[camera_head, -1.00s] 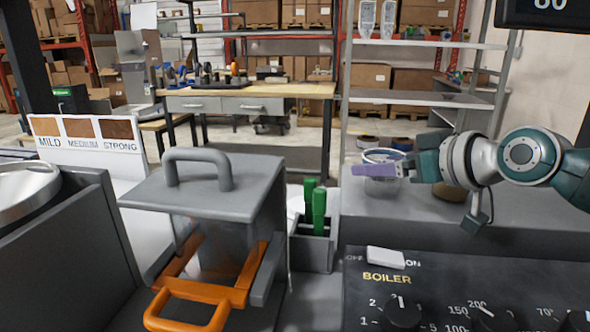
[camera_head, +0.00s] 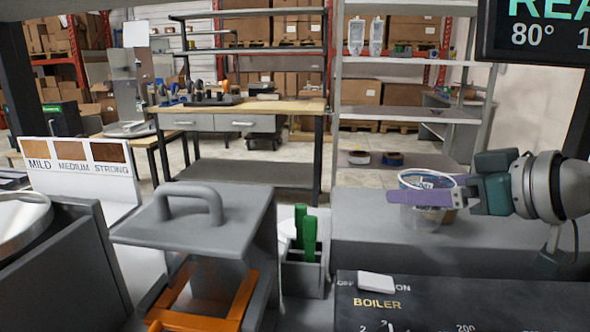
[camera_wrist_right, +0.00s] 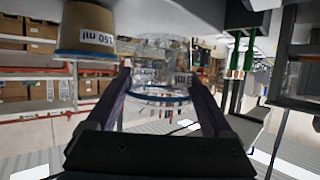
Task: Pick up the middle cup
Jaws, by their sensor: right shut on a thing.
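A clear cup with a blue rim (camera_head: 420,217) is in my right gripper (camera_head: 415,197), in front of the boiler panel's back side. One purple finger lies across the cup's near side. In the right wrist view the clear cup (camera_wrist_right: 160,62) sits between the two fingers of my gripper (camera_wrist_right: 160,76), with a small label on it. I cannot tell whether the clear cup's base clears the counter. My left gripper is out of view.
The grey counter (camera_head: 360,228) has free room left of the cup. The boiler panel (camera_head: 450,300) with its knobs is in front. A display (camera_head: 540,35) hangs upper right.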

